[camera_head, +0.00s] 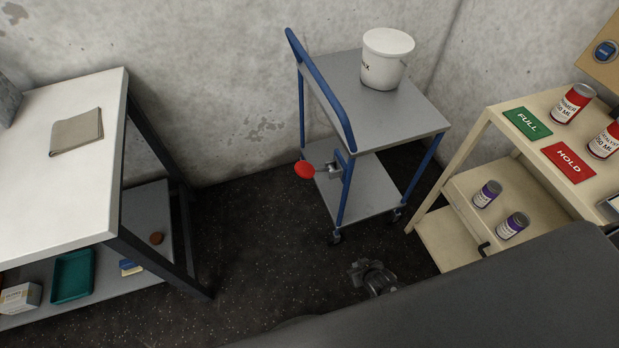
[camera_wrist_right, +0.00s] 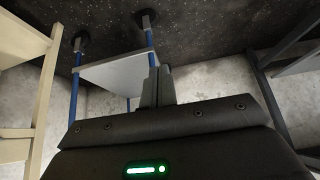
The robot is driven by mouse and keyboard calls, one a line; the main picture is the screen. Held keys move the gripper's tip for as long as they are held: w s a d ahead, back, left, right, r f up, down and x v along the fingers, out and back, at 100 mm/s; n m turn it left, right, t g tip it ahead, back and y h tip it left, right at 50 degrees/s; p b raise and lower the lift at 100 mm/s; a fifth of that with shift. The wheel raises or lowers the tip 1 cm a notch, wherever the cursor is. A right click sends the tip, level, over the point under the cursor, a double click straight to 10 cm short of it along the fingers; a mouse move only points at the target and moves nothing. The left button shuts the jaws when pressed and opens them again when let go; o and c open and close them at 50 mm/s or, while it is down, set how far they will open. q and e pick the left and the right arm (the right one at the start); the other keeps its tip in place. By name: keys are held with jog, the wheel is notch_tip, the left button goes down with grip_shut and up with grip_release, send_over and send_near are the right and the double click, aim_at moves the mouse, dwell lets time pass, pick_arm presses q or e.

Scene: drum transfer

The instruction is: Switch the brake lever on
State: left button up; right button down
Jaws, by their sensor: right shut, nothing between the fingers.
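The brake lever (camera_head: 304,169) has a round red end and sits low on the left side of a blue-framed grey cart (camera_head: 355,115), joined to the frame by a small metal bracket (camera_head: 331,169). My right gripper (camera_head: 372,272) is low over the floor, in front of the cart and to the right of and nearer than the lever. It is shut and empty, clear of the lever. In the right wrist view its fingers (camera_wrist_right: 157,86) are together in front of the cart's shelf (camera_wrist_right: 117,72). The lever cannot be made out there. My left gripper is out of view.
A white bucket (camera_head: 386,60) stands on the cart's top. A beige rack (camera_head: 464,150) with several cans and green and red cards stands at the right. A white-topped table (camera_head: 70,190) stands at the left. Dark floor (camera_head: 250,240) between them is clear.

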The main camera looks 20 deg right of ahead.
jog(key=w+a+r+m+t+b, duration=0.2)
jog(key=w+a+r+t+b, duration=0.15)
jog(key=w+r, duration=0.85)
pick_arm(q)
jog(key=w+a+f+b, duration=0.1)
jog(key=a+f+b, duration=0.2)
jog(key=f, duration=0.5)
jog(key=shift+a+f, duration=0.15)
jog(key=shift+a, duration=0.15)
pick_arm(e)
jog(key=w+a+r+t+y, duration=0.1)
jog(key=w+r+t, duration=0.1)
jog(key=r, duration=0.7)
jog(key=w+a+r+m+t+y, duration=0.1)
jog(key=w+r+t, duration=0.2)
jog(key=r, duration=0.5)
jog(key=shift+w+a+r+m, duration=0.25)
jog(key=shift+w+r+m, duration=0.05)
jog(key=shift+w+r, duration=0.15)
jog(key=shift+f, duration=0.1)
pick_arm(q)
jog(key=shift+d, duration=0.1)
pick_arm(e)
jog(key=shift+w, duration=0.1)
